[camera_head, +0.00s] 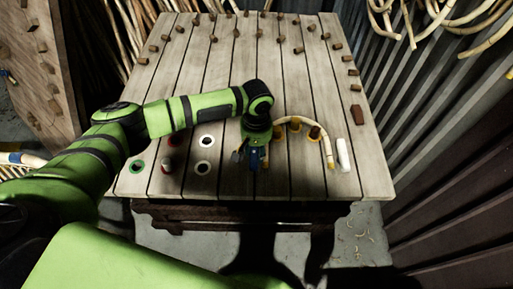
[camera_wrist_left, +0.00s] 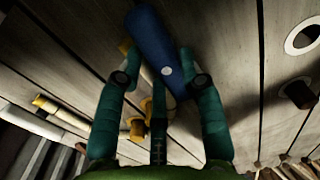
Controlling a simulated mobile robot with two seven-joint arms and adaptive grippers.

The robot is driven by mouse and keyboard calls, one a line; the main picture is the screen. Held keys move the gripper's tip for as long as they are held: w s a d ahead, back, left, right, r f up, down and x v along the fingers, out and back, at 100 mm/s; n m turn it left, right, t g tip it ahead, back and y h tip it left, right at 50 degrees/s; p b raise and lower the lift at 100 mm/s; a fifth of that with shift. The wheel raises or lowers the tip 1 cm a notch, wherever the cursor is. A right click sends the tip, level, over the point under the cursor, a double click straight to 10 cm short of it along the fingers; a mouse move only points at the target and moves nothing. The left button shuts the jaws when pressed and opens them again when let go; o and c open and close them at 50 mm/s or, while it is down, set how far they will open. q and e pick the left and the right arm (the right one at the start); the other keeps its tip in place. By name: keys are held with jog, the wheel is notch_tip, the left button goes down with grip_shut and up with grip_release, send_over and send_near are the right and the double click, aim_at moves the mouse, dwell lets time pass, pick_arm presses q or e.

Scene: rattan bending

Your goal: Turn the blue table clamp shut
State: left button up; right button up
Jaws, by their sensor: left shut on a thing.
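The blue table clamp (camera_head: 257,160) is at the near part of the wooden table, partly hidden beneath my left gripper (camera_head: 256,143). In the left wrist view, a long rounded blue part of the clamp (camera_wrist_left: 153,42) with a pale dot lies between the two dark green fingers of my left gripper (camera_wrist_left: 160,75). The gripper is shut on it. The screw and the clamp's jaw are not clearly visible. My right gripper is not in view.
A bent pale rattan pole (camera_head: 327,148) curves around brown pegs (camera_head: 314,132) just right of the clamp. A white cylinder (camera_head: 343,155) lies farther right.

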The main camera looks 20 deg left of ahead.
aim_at(254, 154)
pick_arm(q)
jog(key=m+p, duration=0.2)
jog(key=m, duration=0.1)
jog(key=shift+s+r+p, duration=0.15)
jog(key=shift+p, duration=0.2)
jog(key=m+p, duration=0.2)
jog(key=m, duration=0.2)
jog(key=shift+s+m, duration=0.1)
jog(key=shift+m, duration=0.3)
jog(key=m+p, duration=0.1)
jog(key=m, duration=0.3)
jog(key=shift+s+a+m, duration=0.1)
jog(key=shift+m, duration=0.2)
jog(key=m+p, duration=0.1)
jog(key=m, duration=0.4)
jog(key=shift+a, duration=0.15)
jog(key=o, duration=1.2)
jog(key=shift+c, duration=0.2)
notch_tip(254, 154, up, 12)
